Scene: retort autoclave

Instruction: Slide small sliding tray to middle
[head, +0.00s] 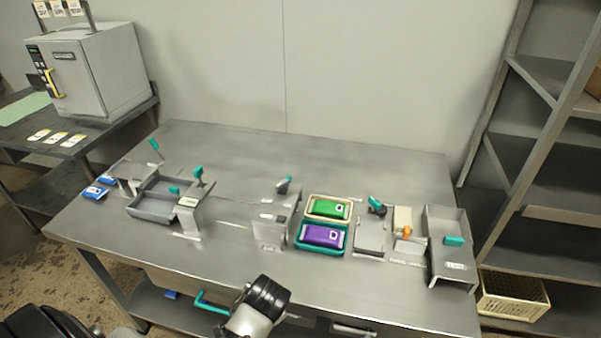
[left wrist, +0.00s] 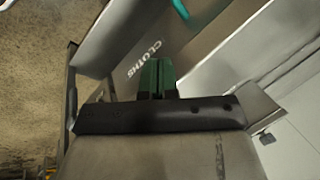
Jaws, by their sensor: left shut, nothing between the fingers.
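A shallow grey tray (head: 150,213) with a teal handle (head: 174,190) sits at the left of the table, between grey stands; it looks like the small sliding tray, but I cannot be sure. A second grey open tray (head: 437,225) with a teal handle (head: 453,241) stands at the table's right. My left gripper (left wrist: 157,78) shows in the left wrist view, its green fingers together with nothing between them. They point toward a grey panel (left wrist: 125,45) lettered CLOTHS, and part of a teal handle (left wrist: 181,8) shows at the top. My right gripper is not in view.
Green (head: 328,208) and purple (head: 323,236) packs lie in holders right of a grey block (head: 268,228). Blue packs (head: 95,191) lie at the far left. An under-table drawer has a teal handle (head: 211,303). The table's back is mostly clear. Shelving (head: 545,170) stands right.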

